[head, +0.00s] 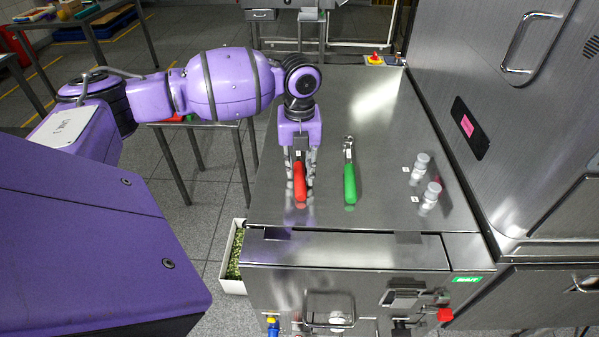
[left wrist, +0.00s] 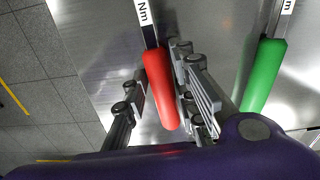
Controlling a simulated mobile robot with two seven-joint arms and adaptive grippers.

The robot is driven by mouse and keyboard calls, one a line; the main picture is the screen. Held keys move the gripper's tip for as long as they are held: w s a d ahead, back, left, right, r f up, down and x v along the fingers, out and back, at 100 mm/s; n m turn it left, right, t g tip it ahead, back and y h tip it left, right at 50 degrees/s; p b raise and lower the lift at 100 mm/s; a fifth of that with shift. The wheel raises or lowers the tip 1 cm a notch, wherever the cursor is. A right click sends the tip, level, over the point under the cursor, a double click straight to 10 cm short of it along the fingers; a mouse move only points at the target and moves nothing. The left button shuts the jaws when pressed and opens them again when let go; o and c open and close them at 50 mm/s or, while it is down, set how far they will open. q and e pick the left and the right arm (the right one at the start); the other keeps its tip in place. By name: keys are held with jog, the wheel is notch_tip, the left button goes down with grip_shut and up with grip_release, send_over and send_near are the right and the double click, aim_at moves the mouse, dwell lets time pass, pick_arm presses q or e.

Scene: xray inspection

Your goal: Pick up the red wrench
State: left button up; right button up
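The red wrench (head: 300,182) has a red handle and a metal shaft and lies on the steel counter (head: 388,130), pointing away from me. My left gripper (head: 300,172) reaches down over it, with one finger on each side of the red handle. The fingers partly hide the wrench's shaft in the head view. No lift off the counter is visible. My right gripper is not in view.
A green-handled wrench (head: 350,184) lies just right of the red one; it also shows in the left wrist view (left wrist: 264,75). Two small clear vials (head: 420,167) (head: 431,195) stand further right, beside a large steel machine (head: 480,60). A red-and-yellow button (head: 375,59) is at the back.

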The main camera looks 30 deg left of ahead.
pick_arm(q)
grip_shut()
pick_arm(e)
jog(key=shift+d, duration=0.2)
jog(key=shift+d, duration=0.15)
pick_arm(q)
jog(key=shift+r, duration=0.15)
